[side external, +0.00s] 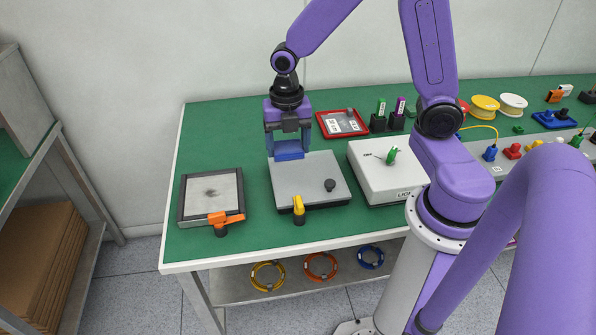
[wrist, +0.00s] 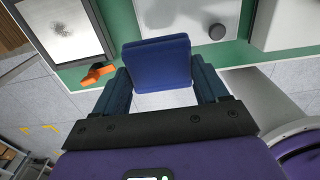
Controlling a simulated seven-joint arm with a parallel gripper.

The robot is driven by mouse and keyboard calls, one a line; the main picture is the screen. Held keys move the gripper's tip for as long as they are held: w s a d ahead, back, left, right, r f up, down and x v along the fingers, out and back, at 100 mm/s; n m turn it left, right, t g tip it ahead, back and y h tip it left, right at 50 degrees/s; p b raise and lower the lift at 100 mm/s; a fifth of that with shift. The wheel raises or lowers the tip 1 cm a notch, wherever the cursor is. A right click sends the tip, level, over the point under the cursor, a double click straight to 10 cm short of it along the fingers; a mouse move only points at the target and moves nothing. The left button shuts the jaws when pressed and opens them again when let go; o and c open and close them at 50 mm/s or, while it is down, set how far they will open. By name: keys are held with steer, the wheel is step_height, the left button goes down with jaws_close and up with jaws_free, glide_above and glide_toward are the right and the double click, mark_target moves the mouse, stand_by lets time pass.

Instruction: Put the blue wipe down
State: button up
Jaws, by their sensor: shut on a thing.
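The blue wipe (side external: 289,155) is a small flat blue pad. My gripper (side external: 289,148) is shut on it and holds it over the back left part of a grey plate (side external: 318,190). In the wrist view the wipe (wrist: 157,64) sits between the two fingers of my gripper (wrist: 160,85). I cannot tell whether the wipe touches the plate.
A framed panel with a dark smudge (side external: 211,192) and an orange clamp (side external: 226,218) lies left. A yellow clamp (side external: 299,207) and black knob (side external: 330,185) are at the grey plate. A white box (side external: 380,178) stands right, a red tray (side external: 342,124) behind.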

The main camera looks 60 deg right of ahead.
steer(key=s+d, duration=0.5)
steer(key=s, duration=0.6)
glide_above(299, 173)
steer(key=f, duration=0.9)
steer(key=shift+s, duration=0.25)
steer(key=shift+w+f, duration=0.3)
steer(key=shift+f, duration=1.5)
steer(key=shift+f, duration=0.15)
steer(key=o, duration=1.1)
